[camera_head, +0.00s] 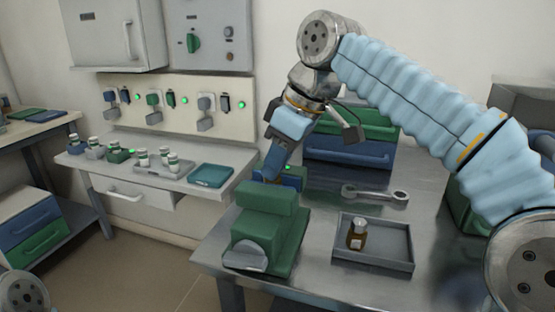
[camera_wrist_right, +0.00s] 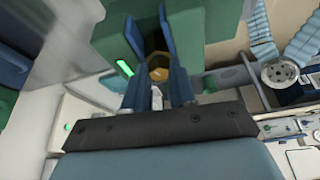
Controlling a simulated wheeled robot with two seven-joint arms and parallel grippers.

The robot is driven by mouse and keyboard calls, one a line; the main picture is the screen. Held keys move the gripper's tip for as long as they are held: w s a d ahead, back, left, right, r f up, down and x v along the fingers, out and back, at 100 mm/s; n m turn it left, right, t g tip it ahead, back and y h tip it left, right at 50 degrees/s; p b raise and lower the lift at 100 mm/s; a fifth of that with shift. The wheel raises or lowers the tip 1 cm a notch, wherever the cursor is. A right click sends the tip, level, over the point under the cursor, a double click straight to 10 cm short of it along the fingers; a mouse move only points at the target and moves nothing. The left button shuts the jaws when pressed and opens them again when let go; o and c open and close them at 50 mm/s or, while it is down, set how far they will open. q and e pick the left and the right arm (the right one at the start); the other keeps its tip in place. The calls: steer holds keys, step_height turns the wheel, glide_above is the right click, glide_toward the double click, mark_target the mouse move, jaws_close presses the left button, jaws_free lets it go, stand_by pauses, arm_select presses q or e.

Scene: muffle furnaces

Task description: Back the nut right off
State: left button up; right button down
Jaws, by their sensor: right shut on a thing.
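The nut (camera_wrist_right: 158,73), brass-coloured at its end and dark around it, shows between my right fingers in the wrist view, against a green block. My right gripper (camera_wrist_right: 160,82) is shut on it, one blue finger on each side. In the head view, my right gripper (camera_head: 272,172) points down behind the green machine (camera_head: 268,228) at the table's front left. The nut is hidden there by the machine and the gripper. My left gripper is out of view.
A wrench (camera_head: 375,195) lies on the metal table behind a grey tray (camera_head: 375,262) holding a small brown bottle (camera_head: 357,235). Green and blue drawers (camera_head: 345,150) stand at the back. A side bench (camera_head: 215,195) with vials is at left.

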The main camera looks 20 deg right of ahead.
steer(key=shift+w+r+n+g+p, duration=0.1)
steer(key=shift+n+g+p, duration=0.2)
steer(key=shift+n+p, duration=0.4)
steer(key=shift+d+n+y, duration=0.1)
steer(key=shift+n+y, duration=0.3)
steer(key=shift+n, duration=0.5)
steer(key=n, duration=0.1)
steer(key=n+g, duration=0.1)
steer(key=n, duration=0.1)
steer(key=n+g, duration=0.1)
steer(key=shift+w+n, duration=0.25)
steer(key=shift+n, duration=0.05)
steer(key=n+g, duration=0.1)
steer(key=n, duration=0.1)
steer(key=n+g, duration=0.1)
steer(key=n, duration=0.1)
steer(key=shift+w+n, duration=0.2)
steer(key=shift+n, duration=0.1)
steer(key=c, duration=0.9)
jaws_free()
